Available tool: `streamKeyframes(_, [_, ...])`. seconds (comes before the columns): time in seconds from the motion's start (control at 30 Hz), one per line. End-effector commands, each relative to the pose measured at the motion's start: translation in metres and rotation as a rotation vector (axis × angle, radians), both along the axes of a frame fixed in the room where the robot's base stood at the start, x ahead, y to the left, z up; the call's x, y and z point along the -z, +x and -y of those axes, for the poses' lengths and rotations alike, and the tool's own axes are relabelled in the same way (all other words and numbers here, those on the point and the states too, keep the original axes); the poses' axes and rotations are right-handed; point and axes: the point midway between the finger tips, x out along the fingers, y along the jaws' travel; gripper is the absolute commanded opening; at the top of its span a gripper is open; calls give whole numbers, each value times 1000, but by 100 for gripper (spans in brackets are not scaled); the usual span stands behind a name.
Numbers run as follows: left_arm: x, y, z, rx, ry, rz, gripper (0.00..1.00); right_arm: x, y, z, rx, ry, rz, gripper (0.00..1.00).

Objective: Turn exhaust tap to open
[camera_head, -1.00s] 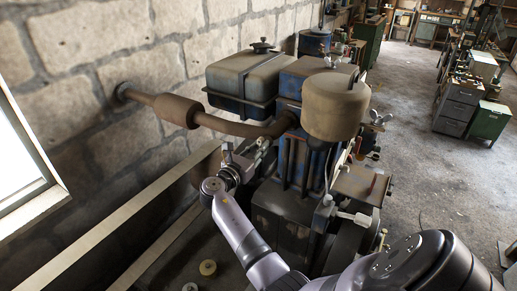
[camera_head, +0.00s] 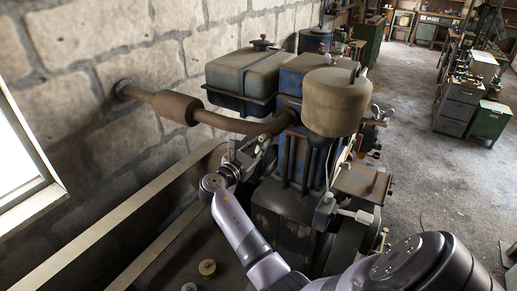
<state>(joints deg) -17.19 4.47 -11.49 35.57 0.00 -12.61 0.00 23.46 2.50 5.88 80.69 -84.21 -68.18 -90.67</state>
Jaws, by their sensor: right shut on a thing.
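My right arm comes in from the lower right, and its gripper (camera_head: 262,146) is beside the blue engine (camera_head: 292,165), just under the exhaust pipe (camera_head: 240,126). The gripper is shut on the exhaust tap. The tap itself is mostly hidden by the fingers, so its angle cannot be told. The rusty exhaust pipe runs from the wall through a thick muffler (camera_head: 175,107) to the engine. My left gripper is not in view.
A dark tank (camera_head: 238,79) stands behind the pipe, and a tan round canister (camera_head: 337,104) tops the engine. A stone wall (camera_head: 80,95) is close on the left. Two small round parts, one yellow (camera_head: 207,268), lie at the lower left. Open floor is at the right.

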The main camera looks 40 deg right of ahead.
Motion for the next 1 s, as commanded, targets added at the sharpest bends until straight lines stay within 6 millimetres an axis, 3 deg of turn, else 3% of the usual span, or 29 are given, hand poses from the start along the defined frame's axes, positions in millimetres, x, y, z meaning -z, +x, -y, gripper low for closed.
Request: streamKeyframes(1.0, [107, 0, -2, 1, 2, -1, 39, 11, -5, 1, 1, 268, 925, 0])
